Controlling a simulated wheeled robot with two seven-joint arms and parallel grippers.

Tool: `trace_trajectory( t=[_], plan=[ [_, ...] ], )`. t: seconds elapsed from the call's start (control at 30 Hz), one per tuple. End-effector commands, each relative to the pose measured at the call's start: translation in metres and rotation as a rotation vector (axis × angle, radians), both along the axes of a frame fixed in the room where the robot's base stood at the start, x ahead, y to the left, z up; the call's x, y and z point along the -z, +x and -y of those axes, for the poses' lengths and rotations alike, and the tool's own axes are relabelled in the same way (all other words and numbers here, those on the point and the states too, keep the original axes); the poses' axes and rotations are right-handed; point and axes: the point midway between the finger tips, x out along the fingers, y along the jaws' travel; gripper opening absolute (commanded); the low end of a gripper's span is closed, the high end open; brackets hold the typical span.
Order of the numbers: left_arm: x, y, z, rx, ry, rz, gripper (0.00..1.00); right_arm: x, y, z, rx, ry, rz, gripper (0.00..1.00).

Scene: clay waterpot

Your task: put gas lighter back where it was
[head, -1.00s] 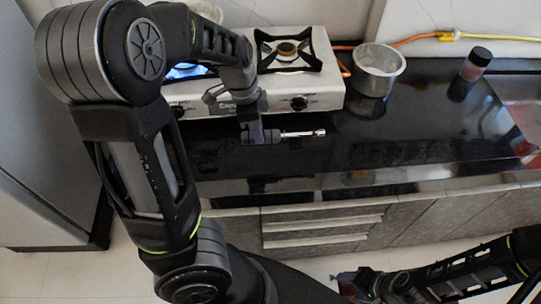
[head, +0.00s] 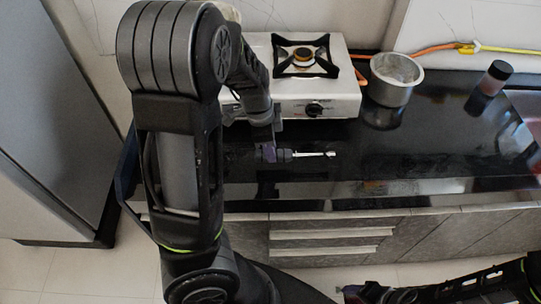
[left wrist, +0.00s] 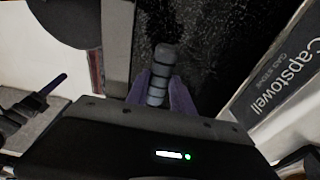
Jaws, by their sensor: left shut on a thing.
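The gas lighter (head: 313,154) has a dark handle and a thin silver tube. It lies level in the head view, with its tube pointing right, over the black counter in front of the stove. My left gripper (head: 269,153) is shut on its handle. In the left wrist view, the lighter's dark ribbed handle (left wrist: 158,75) sits between the purple fingers of my left gripper (left wrist: 160,92). I cannot tell the exact gap between lighter and counter. My right gripper (head: 352,293) is low at the bottom edge, partly cut off, and its fingers are unclear.
The white gas stove (head: 340,98) stands behind the lighter, partly hidden by my left arm. A metal pot (head: 394,80) stands right of it, and a dark-lidded jar (head: 494,78) stands farther right. The black counter (head: 430,145) is clear at the front right. Drawers are below.

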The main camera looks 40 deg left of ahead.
Motion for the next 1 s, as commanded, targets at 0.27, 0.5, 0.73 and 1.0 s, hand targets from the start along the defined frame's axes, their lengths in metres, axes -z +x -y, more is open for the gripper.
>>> trace_trajectory(
  t=[0.27,0.5,0.73,1.0],
  plan=[
    [0.036,-0.001,0.0,-0.003,0.001,-0.004,0.0,0.01,0.001,0.0,-0.001,0.002,0.004,0.62],
    [0.036,0.0,0.0,-0.001,0.0,-0.002,0.0,0.009,0.001,-0.001,-0.001,0.002,0.004,0.62],
    [0.038,-0.001,0.0,-0.002,0.0,-0.002,0.35,0.011,0.002,-0.001,-0.002,0.003,0.004,0.62],
    [0.038,-0.001,0.0,-0.001,0.0,-0.002,0.5,0.011,0.002,-0.001,-0.002,0.003,0.004,0.62]
  ],
)
